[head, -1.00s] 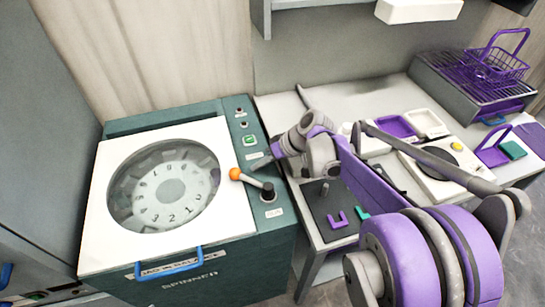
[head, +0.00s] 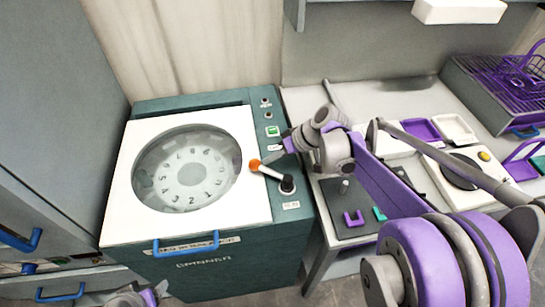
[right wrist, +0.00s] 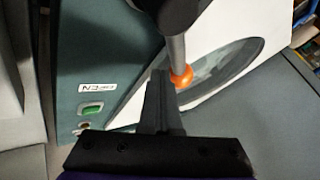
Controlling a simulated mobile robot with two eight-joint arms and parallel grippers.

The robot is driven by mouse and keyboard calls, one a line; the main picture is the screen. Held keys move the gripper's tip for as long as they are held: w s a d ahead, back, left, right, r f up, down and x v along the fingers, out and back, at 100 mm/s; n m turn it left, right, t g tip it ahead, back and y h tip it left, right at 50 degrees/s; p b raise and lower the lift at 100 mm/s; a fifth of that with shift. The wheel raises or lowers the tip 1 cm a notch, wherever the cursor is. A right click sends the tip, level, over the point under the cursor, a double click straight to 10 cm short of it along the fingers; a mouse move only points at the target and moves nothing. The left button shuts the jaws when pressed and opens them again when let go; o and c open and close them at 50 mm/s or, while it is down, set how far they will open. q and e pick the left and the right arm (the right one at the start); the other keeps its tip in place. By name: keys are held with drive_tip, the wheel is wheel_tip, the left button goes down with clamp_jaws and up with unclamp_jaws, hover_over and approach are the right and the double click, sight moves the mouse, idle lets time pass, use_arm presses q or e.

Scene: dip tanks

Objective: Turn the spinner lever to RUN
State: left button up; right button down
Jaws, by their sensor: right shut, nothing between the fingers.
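The spinner (head: 255,262) is a dark green cabinet with a white top and a round window. Its lever (head: 270,172) has a black pivot, a light shaft and an orange knob (head: 254,165), and points left toward the window. My right gripper (head: 270,160) is shut and empty, its tips right beside the knob on the side toward the buttons. In the right wrist view the shut fingers (right wrist: 160,105) are close beside the knob (right wrist: 182,77); whether they touch it I cannot tell. A small label by the pivot is too small to read.
A green button (head: 272,131) and small knobs line the panel behind the lever. A blue handle (head: 187,246) is on the lid's front edge. The bench (head: 310,98) at right holds a dark mat with purple and green pieces, trays and a purple basket.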

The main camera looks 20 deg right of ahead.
drive_tip(key=a+n+g, duration=0.1)
drive_tip(key=a+n+g+y, duration=0.1)
drive_tip(key=n, duration=0.1)
drive_tip(key=shift+s, duration=0.35)
drive_tip(key=a+n+g, duration=0.1)
drive_tip(key=s+n+g, duration=0.1)
drive_tip(key=n, duration=0.1)
drive_tip(key=shift+s+a+y, duration=0.1)
drive_tip(key=shift+a+y, duration=0.2)
drive_tip(key=shift+a, duration=0.05)
drive_tip(key=shift+s+a+n, duration=0.15)
drive_tip(key=shift+n, duration=0.25)
drive_tip(key=shift+s+a, duration=0.3)
drive_tip(key=shift+s, duration=0.05)
drive_tip(key=v, duration=1)
drive_tip(key=shift+d+r, duration=0.25)
drive_tip(key=shift+r, duration=0.1)
